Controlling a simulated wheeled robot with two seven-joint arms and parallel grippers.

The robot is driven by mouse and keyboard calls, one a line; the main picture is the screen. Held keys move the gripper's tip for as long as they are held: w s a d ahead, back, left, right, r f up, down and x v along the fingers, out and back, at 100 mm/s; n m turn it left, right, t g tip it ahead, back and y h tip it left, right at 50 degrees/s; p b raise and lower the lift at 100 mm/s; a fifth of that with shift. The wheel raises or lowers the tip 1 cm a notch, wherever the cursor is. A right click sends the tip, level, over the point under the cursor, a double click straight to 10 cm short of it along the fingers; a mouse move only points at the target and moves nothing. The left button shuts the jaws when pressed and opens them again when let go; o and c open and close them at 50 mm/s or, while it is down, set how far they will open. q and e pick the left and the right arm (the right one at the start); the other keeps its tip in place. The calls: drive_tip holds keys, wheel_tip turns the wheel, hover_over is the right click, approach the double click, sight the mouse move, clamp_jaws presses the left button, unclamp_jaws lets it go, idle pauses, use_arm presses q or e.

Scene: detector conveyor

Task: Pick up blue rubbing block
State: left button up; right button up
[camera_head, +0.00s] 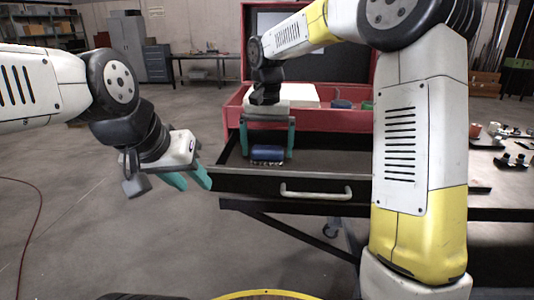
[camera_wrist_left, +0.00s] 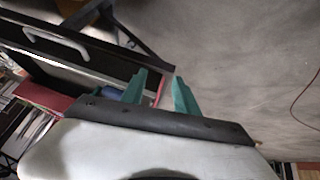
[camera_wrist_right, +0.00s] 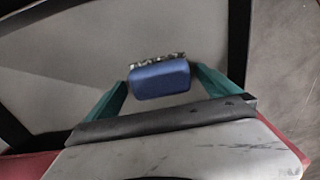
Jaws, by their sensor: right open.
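The blue rubbing block (camera_head: 267,152) lies in the open drawer (camera_head: 330,172), with a speckled grey lower side. In the right wrist view the block (camera_wrist_right: 159,80) sits between the fingertips, with gaps visible. My right gripper (camera_head: 267,150) is open and points down, its green fingers on either side of the block. It also shows in the right wrist view (camera_wrist_right: 165,85). My left gripper (camera_head: 194,184) is open and empty, left of the drawer and outside it. It also shows in the left wrist view (camera_wrist_left: 158,80).
The drawer has a black front with a silver handle (camera_head: 316,193). Behind it stands a red toolbox (camera_head: 333,121) with an open lid, holding a white box (camera_head: 303,96) and small blue and green items. A table with loose parts (camera_head: 510,180) is at the right. The floor at left is clear.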

drive_tip(key=shift+f, duration=0.3)
drive_tip(key=c, duration=1.5)
drive_tip(key=shift+o, duration=0.2)
drive_tip(key=shift+r, duration=0.1)
